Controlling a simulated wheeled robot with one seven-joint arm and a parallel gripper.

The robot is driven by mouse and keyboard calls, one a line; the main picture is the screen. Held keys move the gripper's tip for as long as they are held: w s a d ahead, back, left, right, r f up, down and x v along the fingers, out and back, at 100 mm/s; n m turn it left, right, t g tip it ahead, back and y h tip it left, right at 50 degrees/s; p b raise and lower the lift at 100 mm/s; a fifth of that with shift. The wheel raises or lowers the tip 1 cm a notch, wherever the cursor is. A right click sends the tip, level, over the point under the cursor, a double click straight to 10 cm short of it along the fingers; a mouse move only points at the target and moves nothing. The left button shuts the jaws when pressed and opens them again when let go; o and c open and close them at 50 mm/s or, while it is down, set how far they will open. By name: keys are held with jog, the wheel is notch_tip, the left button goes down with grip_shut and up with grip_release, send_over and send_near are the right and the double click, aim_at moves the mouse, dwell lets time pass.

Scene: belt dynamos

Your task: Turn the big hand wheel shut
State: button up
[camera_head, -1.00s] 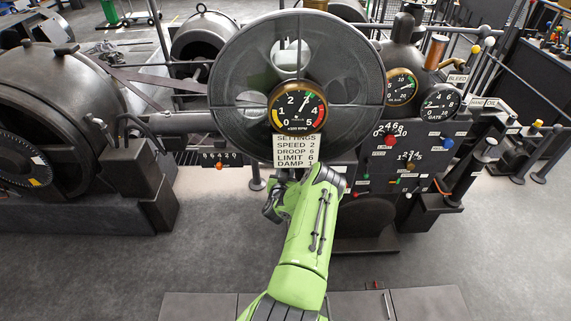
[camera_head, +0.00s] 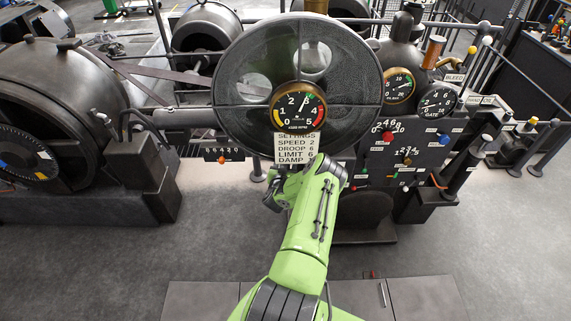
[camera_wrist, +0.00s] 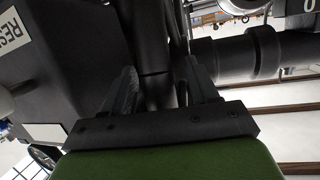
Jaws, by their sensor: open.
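A big dark grey wheel (camera_head: 235,75) with large round holes stands upright behind a round rpm dial (camera_head: 298,107). I cannot tell whether it is the hand wheel; no other big hand wheel shows clearly. My gripper (camera_wrist: 160,88) is open in the wrist view, its two dark fingers apart, with a dark upright part of the machine behind or between them. I cannot tell whether they touch it. In the head view my green arm reaches up to just below the settings plate (camera_head: 296,149), and the fingertips are not clear there.
A control panel (camera_head: 432,148) with knobs and gauges stands to the right. A large black dynamo (camera_head: 75,85) stands at the left, with a marked ring (camera_head: 22,168) on its near side. The grey floor (camera_head: 500,235) is clear at front right.

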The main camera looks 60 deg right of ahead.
jog(key=shift+a, duration=0.1)
jog(key=p+v, duration=0.3)
jog(key=v, duration=1.3)
jog(key=shift+w+r, duration=0.1)
